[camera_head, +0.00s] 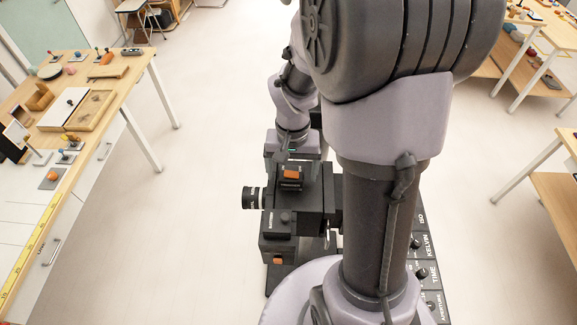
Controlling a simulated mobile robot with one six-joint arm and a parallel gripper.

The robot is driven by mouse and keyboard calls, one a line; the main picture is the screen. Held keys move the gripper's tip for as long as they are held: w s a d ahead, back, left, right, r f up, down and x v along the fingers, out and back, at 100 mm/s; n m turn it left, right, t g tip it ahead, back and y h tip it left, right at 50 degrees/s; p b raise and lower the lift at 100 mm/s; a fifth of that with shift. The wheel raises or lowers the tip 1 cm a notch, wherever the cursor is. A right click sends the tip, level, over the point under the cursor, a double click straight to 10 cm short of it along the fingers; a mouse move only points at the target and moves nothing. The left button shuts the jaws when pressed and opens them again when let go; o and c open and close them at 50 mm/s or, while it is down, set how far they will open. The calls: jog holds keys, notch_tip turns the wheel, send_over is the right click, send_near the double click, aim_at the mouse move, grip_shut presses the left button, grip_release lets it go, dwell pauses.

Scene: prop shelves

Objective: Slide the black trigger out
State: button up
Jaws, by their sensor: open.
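A black camera-like device (318,200) stands in the middle, in front of me. A ribbed lens (252,198) points left from it. A black block with an orange button (291,174) sits on its top. A lower black block with another orange part (278,260) is at its near left. I cannot tell which black part is the trigger. My gripper (290,157) is open, just above and behind the upper block, pointing down. It is small and partly hidden, so I cannot tell whether it touches anything.
A black panel with knobs, labelled ISO, KELVIN and TIME (432,272), is right of my arm. My arm hides part of the device. A wooden table (128,75) with small props is at left. More tables (556,190) stand at right. The floor between is clear.

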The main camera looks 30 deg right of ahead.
jog(key=shift+w+a+f, duration=0.1)
jog(key=shift+a+f, duration=0.05)
jog(key=shift+f, duration=0.2)
jog(key=shift+c, duration=0.3)
jog(key=c, duration=1.6)
